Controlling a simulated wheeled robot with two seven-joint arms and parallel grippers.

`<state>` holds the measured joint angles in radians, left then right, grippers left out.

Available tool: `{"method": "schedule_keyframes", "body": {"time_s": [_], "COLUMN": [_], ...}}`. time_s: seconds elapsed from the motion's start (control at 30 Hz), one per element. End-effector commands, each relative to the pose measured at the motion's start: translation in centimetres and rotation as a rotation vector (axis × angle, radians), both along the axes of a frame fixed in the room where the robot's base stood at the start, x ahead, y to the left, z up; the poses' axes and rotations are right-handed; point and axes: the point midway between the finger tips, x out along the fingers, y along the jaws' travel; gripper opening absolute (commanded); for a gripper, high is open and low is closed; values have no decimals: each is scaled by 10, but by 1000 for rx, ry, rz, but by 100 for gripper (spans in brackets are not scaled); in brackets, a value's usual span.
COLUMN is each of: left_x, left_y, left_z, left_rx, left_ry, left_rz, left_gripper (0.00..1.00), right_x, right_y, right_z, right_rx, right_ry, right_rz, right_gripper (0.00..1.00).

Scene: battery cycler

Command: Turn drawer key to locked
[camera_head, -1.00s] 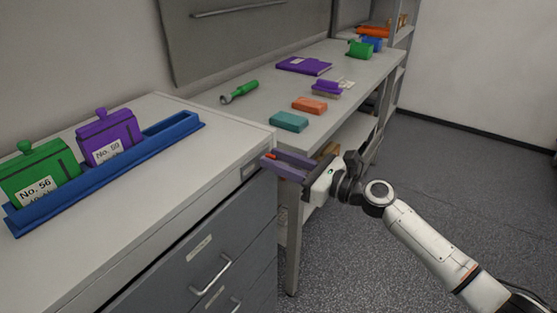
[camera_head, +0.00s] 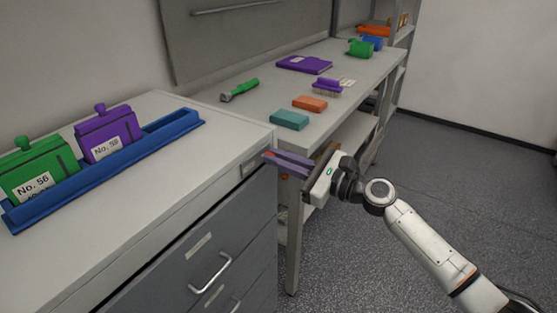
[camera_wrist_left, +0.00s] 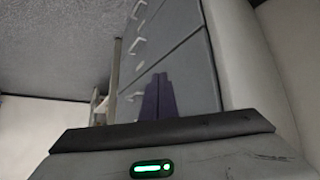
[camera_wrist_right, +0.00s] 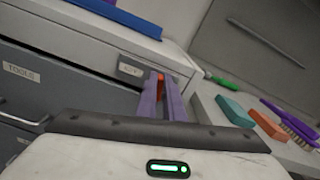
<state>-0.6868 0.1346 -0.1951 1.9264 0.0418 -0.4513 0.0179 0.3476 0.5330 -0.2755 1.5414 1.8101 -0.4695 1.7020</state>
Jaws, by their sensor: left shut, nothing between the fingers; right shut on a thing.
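My right gripper (camera_head: 267,156) is at the right end of the cabinet's upper front edge, beside a small label plate (camera_head: 249,168). Its purple fingers are shut on a small orange-red piece, which looks like the drawer key (camera_wrist_right: 160,88) in the right wrist view. The fingers hide most of the key and the lock, so I cannot read the key's angle. The grey top drawer (camera_head: 170,264) has a bar handle, and a dark gap runs above it. My left gripper (camera_wrist_left: 160,82) is shut and empty in the left wrist view, with drawer fronts beyond it.
A blue tray (camera_head: 185,122) holding green and purple labelled blocks stands on the cabinet top (camera_head: 225,140). The workbench (camera_head: 265,105) behind carries a teal block (camera_head: 289,120), an orange block (camera_head: 310,104), a purple brush (camera_head: 327,86) and a green-handled tool (camera_head: 240,90). The floor at right is clear.

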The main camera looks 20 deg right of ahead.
Motion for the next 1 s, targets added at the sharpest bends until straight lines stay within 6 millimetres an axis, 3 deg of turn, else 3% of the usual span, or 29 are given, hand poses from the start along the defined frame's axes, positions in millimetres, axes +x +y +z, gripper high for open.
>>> {"method": "schedule_keyframes", "body": {"time_s": [1.0], "left_x": [11], "left_y": [-16], "left_z": [-39], "left_rx": [-11], "left_ry": [-25], "left_rz": [-25], "left_gripper": [0], "right_x": [-5], "right_y": [6], "right_z": [-12], "right_rx": [-759], "right_ry": [-593], "right_rz": [2], "right_gripper": [0]}}
